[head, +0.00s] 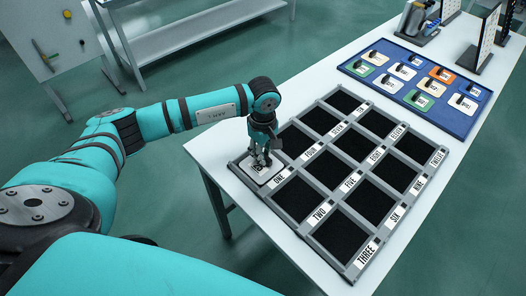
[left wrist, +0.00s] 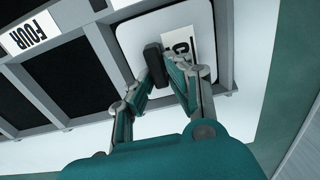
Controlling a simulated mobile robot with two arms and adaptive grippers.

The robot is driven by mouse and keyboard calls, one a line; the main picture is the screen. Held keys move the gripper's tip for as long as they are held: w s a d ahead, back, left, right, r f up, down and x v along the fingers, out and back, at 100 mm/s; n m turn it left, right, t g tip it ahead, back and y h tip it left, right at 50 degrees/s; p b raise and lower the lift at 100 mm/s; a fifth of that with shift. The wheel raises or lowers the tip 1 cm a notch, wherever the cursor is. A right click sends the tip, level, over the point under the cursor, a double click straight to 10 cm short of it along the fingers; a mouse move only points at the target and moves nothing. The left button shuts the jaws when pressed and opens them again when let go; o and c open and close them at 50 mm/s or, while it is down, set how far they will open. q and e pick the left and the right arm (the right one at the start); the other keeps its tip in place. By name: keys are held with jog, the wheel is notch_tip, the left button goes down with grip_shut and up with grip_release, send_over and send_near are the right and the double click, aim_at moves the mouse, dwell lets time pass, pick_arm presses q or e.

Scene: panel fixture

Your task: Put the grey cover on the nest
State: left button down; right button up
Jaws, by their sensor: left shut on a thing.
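The pale grey, nearly white cover (head: 267,175) is at the nest labelled ONE, at the left corner of the dark-celled grey frame (head: 293,204). It has a black handle and a printed label, partly hidden by the fingers. My left gripper (head: 262,160) is above it, shut on the handle. In the left wrist view the cover (left wrist: 133,35) lies over the cell within the frame bars, and my left gripper (left wrist: 162,66) pinches its black handle. I cannot tell whether the cover rests fully in the nest. My right gripper is not in view.
The other frame cells are black and empty. A blue tray (head: 350,69) with several white, green and orange covers lies beyond the frame. Dark stands (head: 482,45) are at the table's far end. White table (head: 215,148) shows bare left of the frame.

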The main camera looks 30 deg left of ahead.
pick_arm(q)
jog(key=c, duration=1.3)
grip_release()
jog(key=shift+o, duration=0.2)
jog(key=shift+r+p, duration=0.2)
jog(key=shift+p, duration=0.1)
jog(key=shift+r, duration=0.25)
notch_tip(320, 180, up, 11)
jog(key=b, duration=0.2)
jog(key=shift+r+b, duration=0.2)
jog(key=shift+b, duration=0.1)
